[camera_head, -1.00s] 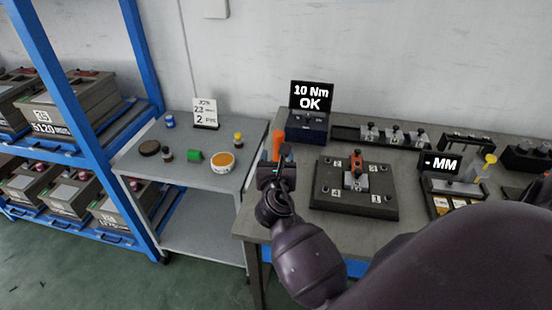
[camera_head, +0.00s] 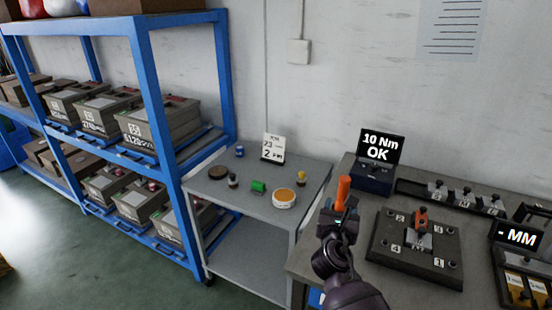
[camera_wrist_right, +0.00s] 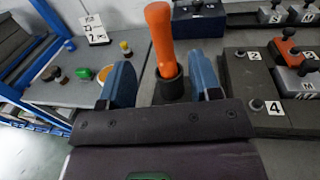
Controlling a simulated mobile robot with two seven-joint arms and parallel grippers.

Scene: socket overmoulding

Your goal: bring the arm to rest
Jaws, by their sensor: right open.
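My right gripper (camera_head: 338,222) is at the left front edge of the workbench, its arm coming in from the bottom. In the right wrist view its two blue fingers (camera_wrist_right: 162,84) are spread apart. An orange-handled tool (camera_wrist_right: 160,35) stands upright in a dark holder (camera_wrist_right: 172,88), seen between the fingers with gaps on both sides. In the head view the orange handle (camera_head: 343,190) rises just behind the gripper, which hides its lower part. I cannot tell how far the fingertips are from it. My left gripper is not in view.
A dark fixture plate (camera_head: 395,255) with numbered posts lies right of the gripper. A display reading "10 Nm OK" (camera_head: 380,145) stands behind. A grey side table (camera_head: 235,205) with small parts and a blue shelf rack (camera_head: 160,110) are to the left.

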